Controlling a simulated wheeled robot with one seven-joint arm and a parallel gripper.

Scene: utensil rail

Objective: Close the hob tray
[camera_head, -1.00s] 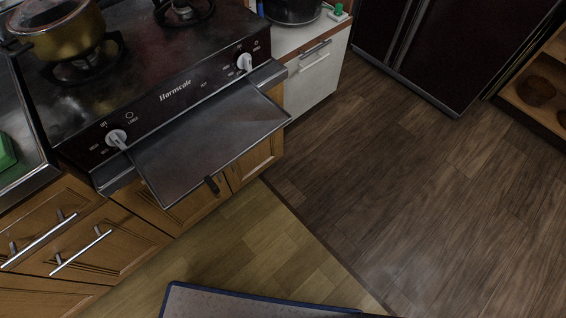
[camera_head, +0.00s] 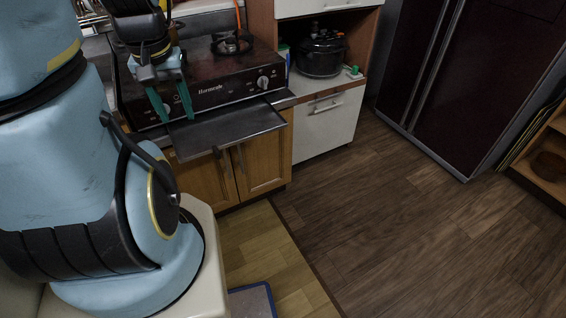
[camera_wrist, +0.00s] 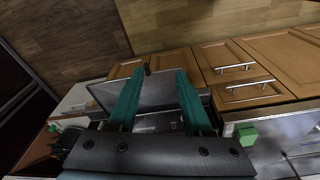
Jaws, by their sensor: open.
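The hob tray (camera_head: 232,128) is a flat dark metal sheet, pulled out from under the front of the black hob (camera_head: 205,98). It juts over the wooden cupboard doors. Its small dark handle is at the front edge. My gripper (camera_head: 175,113) is open and empty, above and near the tray's left end in the head view. In the wrist view the tray (camera_wrist: 158,92) shows between the two green fingers of my gripper (camera_wrist: 161,73). I cannot tell whether a finger touches it. My arm hides the hob's left part in the head view.
A black pot (camera_head: 320,55) stands on a shelf right of the hob, above a white cabinet front (camera_head: 328,122). A dark fridge (camera_head: 465,85) stands at the right. In the wrist view a green object (camera_wrist: 246,134) lies near the sink. The floor (camera_head: 370,220) is clear in front.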

